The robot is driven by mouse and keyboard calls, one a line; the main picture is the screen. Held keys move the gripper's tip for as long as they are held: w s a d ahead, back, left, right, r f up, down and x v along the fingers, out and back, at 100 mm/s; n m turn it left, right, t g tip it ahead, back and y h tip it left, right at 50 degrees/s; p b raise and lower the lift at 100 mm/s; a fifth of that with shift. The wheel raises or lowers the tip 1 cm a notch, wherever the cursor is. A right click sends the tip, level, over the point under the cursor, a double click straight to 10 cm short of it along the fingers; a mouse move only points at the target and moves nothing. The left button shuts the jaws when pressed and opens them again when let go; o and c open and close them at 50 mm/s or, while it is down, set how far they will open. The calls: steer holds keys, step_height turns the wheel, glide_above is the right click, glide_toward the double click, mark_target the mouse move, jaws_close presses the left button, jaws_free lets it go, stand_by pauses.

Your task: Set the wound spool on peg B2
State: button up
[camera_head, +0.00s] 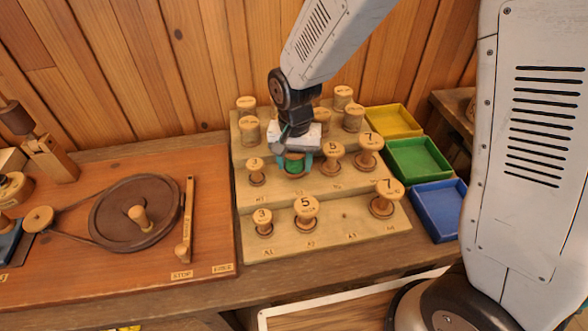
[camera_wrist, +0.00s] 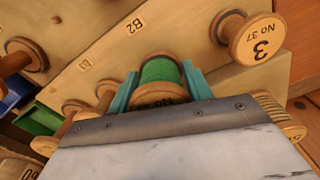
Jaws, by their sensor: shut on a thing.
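The wound spool (camera_wrist: 160,72) is wooden with green thread. My gripper (camera_head: 294,162) is shut on it, and its teal fingers lie on both sides of the spool in the wrist view (camera_wrist: 161,88). In the head view the green thread (camera_head: 294,167) shows between the fingers, in the middle row of the stepped rack (camera_head: 340,207). The B2 label (camera_wrist: 135,26) shows on the rack face beside the spool in the wrist view. The spool is at or just over the B2 place. Its lower end and the peg are hidden, so I cannot tell whether it is seated.
A spool marked 3 (camera_head: 256,171) stands left of my gripper and a spool marked 5 (camera_head: 332,156) close on the right. More spools stand behind and in front. Yellow (camera_head: 393,121), green (camera_head: 419,159) and blue (camera_head: 438,209) trays lie right. A wheel board (camera_head: 120,225) lies left.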

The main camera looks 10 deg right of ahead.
steer(key=shift+f, duration=0.1)
steer(key=shift+f, duration=0.2)
steer(key=shift+f, duration=0.6)
stand_by(1.3)
steer(key=o, duration=0.7)
steer(key=shift+r, duration=5.5)
